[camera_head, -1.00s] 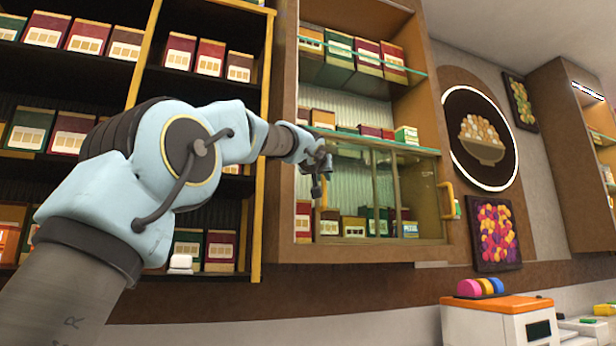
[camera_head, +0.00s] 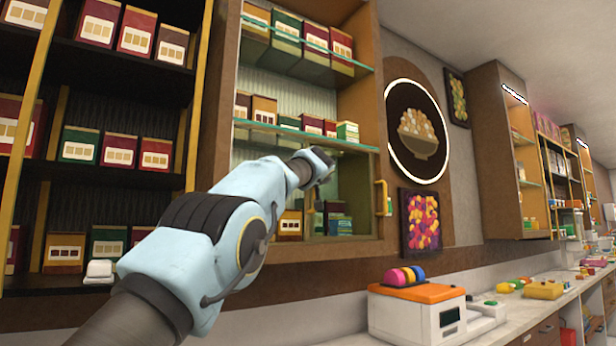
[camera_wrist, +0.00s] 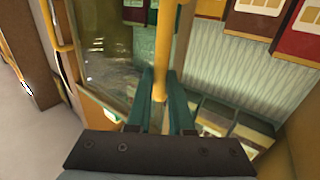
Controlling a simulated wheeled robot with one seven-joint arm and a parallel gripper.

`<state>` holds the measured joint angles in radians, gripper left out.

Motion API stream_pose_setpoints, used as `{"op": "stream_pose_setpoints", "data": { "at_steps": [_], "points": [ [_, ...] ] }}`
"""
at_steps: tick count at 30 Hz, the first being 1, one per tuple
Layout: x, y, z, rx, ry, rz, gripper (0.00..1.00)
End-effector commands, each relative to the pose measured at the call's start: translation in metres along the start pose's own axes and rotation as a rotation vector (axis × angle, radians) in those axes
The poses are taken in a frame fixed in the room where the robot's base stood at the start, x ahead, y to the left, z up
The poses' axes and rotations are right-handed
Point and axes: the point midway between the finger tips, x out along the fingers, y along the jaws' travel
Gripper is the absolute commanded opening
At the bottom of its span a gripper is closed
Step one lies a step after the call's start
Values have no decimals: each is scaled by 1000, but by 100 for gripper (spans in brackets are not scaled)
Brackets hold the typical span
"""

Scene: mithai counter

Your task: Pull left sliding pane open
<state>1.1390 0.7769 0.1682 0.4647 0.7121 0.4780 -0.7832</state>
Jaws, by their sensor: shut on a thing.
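The wall cabinet's lower bay has greenish sliding glass (camera_head: 352,185); it also shows in the wrist view (camera_wrist: 108,55). In the wrist view, my gripper (camera_wrist: 164,88) is shut on a yellow upright handle (camera_wrist: 164,45), its teal fingers on either side of the bar. Glass lies to the left of this handle. To its right, the ribbed back wall and boxes show clearly, with no glass evident in front. In the head view my arm crosses the bay and hides much of the left pane and my fingertips. The right pane's yellow handle (camera_head: 382,198) is at the bay's right end.
Boxes stand on the glass shelf (camera_head: 300,133) above the bay, and more boxes (camera_head: 290,225) stand inside it. A dark shelf rack (camera_head: 110,175) is at left. An orange-and-white machine (camera_head: 415,305) stands on the counter below right.

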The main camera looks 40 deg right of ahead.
Motion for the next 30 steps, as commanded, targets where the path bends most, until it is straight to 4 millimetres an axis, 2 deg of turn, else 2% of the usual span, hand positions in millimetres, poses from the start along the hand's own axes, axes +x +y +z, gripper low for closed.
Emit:
{"op": "stream_pose_setpoints", "data": {
  "at_steps": [10,11,14,23,30],
  "points": [
    [1,1,1,0,-1,1,0],
    [1,1,1,0,-1,1,22],
    [1,1,1,0,-1,0,32],
    [-1,0,1,0,1,0,32],
    [-21,1,5,-1,3,1,32]
  ]
}}
